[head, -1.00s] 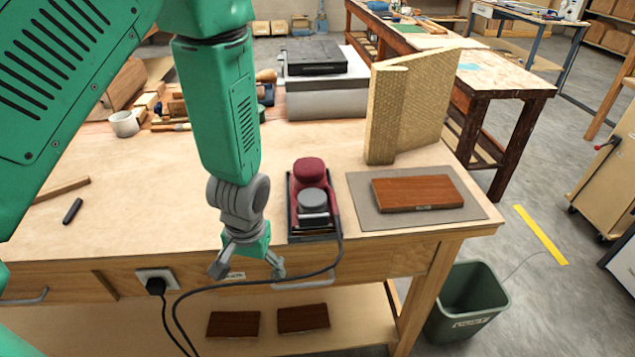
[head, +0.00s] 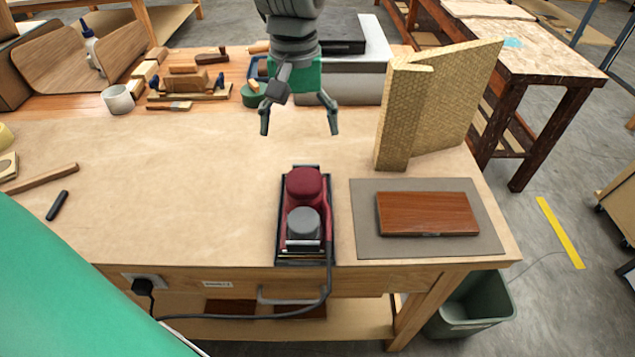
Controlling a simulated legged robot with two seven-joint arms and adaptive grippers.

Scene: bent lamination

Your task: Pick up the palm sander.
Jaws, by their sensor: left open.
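The palm sander (head: 306,208) is dark red with a grey round knob and a black base. It sits near the front edge of the workbench (head: 190,190), its cord running over the edge down to a socket on the bench front. My left gripper (head: 299,125) is open and empty. In the picture it shows above the sander, fingers pointing down, apart from it. The right gripper is not in view.
A brown wood block (head: 428,213) lies on a grey mat (head: 367,243) right of the sander. A tan textured angled panel (head: 440,105) stands behind it. Wooden tools and a white cup (head: 118,98) stand at the back left. The bench left of the sander is mostly clear.

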